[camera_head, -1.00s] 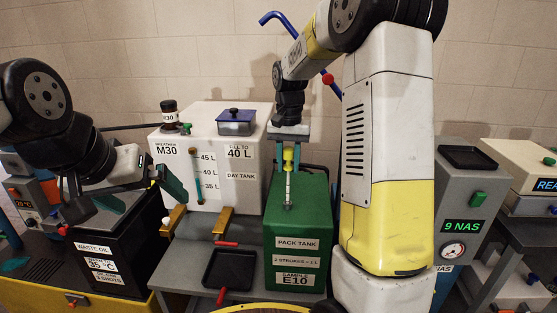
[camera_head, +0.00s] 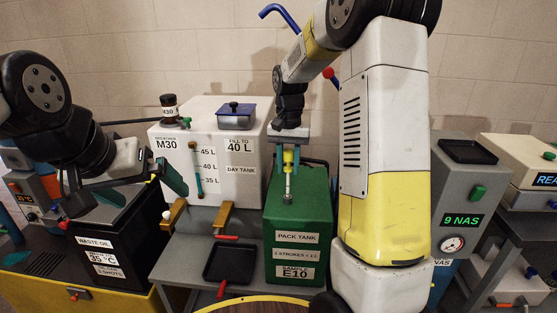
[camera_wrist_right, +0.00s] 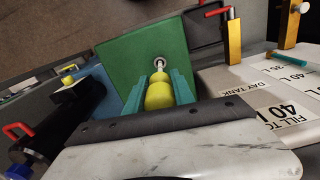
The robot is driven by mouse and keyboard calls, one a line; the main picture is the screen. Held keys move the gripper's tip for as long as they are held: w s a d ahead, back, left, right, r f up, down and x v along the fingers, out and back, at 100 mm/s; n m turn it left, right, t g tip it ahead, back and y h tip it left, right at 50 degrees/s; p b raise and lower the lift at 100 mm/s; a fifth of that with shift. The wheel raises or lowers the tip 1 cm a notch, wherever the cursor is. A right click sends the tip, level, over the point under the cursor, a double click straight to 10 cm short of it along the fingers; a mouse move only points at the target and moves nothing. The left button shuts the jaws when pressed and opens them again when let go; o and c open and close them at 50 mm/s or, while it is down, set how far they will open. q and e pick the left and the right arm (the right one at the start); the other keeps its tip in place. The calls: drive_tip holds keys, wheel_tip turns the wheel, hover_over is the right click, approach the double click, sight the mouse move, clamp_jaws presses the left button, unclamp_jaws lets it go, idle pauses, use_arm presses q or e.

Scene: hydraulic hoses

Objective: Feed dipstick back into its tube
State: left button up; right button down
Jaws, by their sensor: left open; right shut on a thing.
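The dipstick has a yellow handle (camera_head: 288,158) and a thin metal rod. My right gripper (camera_head: 289,150) is shut on the handle and holds it upright over the green pack tank (camera_head: 312,212). The rod runs down to the tube mouth (camera_head: 288,198) on the tank's top; how deep it sits I cannot tell. In the right wrist view the handle (camera_wrist_right: 159,96) lies between the two teal fingers and lines up with the ringed tube mouth (camera_wrist_right: 159,63). My left gripper (camera_head: 130,197) is open and empty above the black waste oil tank (camera_head: 135,228).
The white day tank (camera_head: 215,150) stands behind and left of the pack tank, with a brown jar (camera_head: 169,105) and a blue-lidded box (camera_head: 236,117) on it. A black tray (camera_head: 230,263) lies on the grey bench left of the pack tank. A grey gauge cabinet stands right.

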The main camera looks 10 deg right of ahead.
sight(288, 192)
drive_tip(key=shift+f, duration=4.8)
drive_tip(key=c, duration=1)
unclamp_jaws()
wheel_tip(288, 192, up, 8)
drive_tip(key=shift+f, duration=0.2)
drive_tip(key=shift+r, duration=0.1)
